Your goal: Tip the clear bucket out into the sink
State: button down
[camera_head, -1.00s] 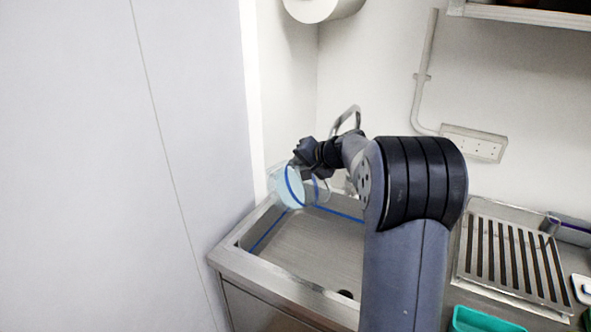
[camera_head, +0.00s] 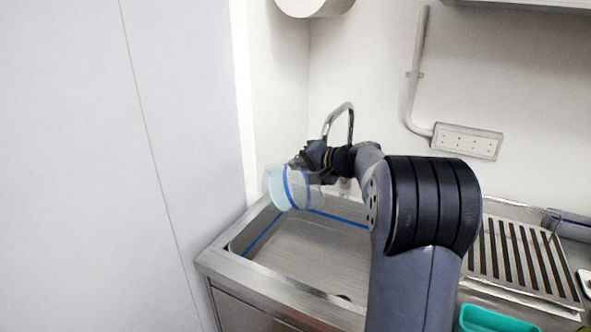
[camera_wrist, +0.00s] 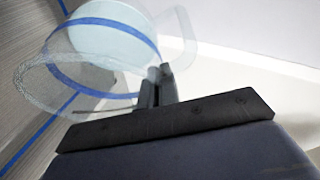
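The clear bucket (camera_head: 306,192) has a blue band and something pale blue inside. It is tilted well over on its side above the sink's (camera_head: 300,250) back left part, apart from the basin floor. My gripper (camera_head: 308,160) is at the bucket's upper side. In the wrist view the bucket (camera_wrist: 75,78) fills the upper left, with its pale blue part (camera_wrist: 108,45) at the far end. There my gripper (camera_wrist: 158,80) is shut on its clear side handle. I cannot tell whether anything is pouring out.
A curved metal tap (camera_head: 350,112) stands behind my gripper. A pale wall panel (camera_head: 180,150) rises close on the left. A slatted drain grate (camera_head: 520,255) and a teal tray (camera_head: 490,320) are on the right. The basin floor looks clear apart from a dark drain.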

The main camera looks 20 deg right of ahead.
jog(key=s+d+f+t+y+b, duration=0.1)
jog(key=b, duration=0.3)
jog(key=s+d+f+m+t+y+b, duration=0.1)
jog(key=d+b, duration=0.1)
jog(key=b, duration=0.3)
jog(key=s+d+f+t+y+b, duration=0.1)
jog(key=d+f+t+b, duration=0.1)
jog(key=b, duration=0.3)
jog(key=shift+s+f+m, duration=0.1)
jog(key=shift+s+m, duration=0.05)
jog(key=shift+m, duration=0.25)
jog(key=s+d+t+b, duration=0.1)
jog(key=b, duration=0.2)
jog(key=d+m+y+b, duration=0.1)
jog(key=b, duration=0.1)
jog(key=shift+s+d+t+b, duration=0.3)
jog(key=shift+s+t+b, duration=0.05)
jog(key=shift+t+b, duration=0.05)
dwell(0.4)
jog(key=shift+s+d, duration=0.1)
jog(key=shift+d, duration=0.05)
dwell(0.5)
